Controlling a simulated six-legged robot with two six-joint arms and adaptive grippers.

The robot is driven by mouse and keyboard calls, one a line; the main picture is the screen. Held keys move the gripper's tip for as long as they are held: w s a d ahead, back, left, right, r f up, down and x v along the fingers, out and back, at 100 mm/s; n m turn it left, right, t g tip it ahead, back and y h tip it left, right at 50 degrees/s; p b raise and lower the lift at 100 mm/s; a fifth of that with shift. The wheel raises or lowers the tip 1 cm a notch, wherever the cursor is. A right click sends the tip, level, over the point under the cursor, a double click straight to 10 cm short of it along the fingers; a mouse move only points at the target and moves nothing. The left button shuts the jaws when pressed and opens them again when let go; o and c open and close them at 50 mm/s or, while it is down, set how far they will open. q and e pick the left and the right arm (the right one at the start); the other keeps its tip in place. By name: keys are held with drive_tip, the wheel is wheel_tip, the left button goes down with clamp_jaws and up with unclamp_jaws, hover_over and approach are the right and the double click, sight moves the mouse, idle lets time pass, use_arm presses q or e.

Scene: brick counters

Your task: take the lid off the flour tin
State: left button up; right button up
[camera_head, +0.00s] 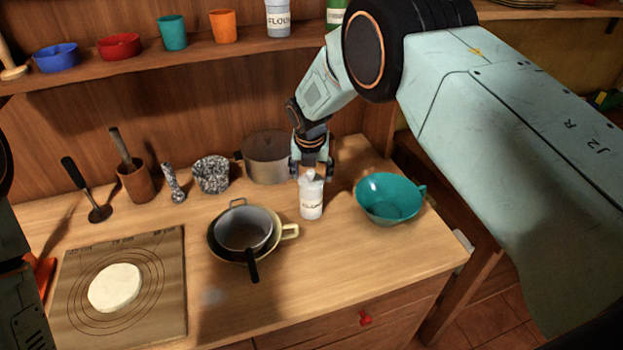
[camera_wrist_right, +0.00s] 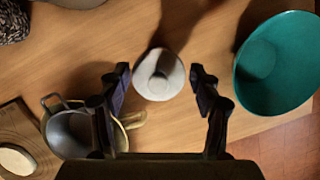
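The flour tin (camera_head: 311,202) is a small white tin with a label, standing upright on the wooden counter. Its white lid (camera_head: 311,177) with a knob is on top; the lid also shows from above in the right wrist view (camera_wrist_right: 159,75). My right gripper (camera_head: 312,170) is above and just behind the tin in the head view. In the right wrist view its two dark fingers are spread apart, with the lid between and beyond the tips. I cannot tell any contact. My left gripper is not in view; only part of my left arm shows at the left edge.
A teal bowl (camera_head: 388,198) stands right of the tin. Stacked pans (camera_head: 243,229) with handles stand left, a large pot (camera_head: 267,158) behind. A pastry board (camera_head: 160,300) with dough lies at front left. A shelf (camera_head: 190,52) holds cups and another flour tin (camera_head: 278,18). The front right counter is clear.

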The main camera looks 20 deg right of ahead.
drive_tip(key=shift+s+a+r, duration=0.1)
drive_tip(key=shift+a+r, duration=0.05)
drive_tip(key=shift+a, duration=0.05)
drive_tip(key=c, duration=0.5)
drive_tip(key=shift+o, duration=0.2)
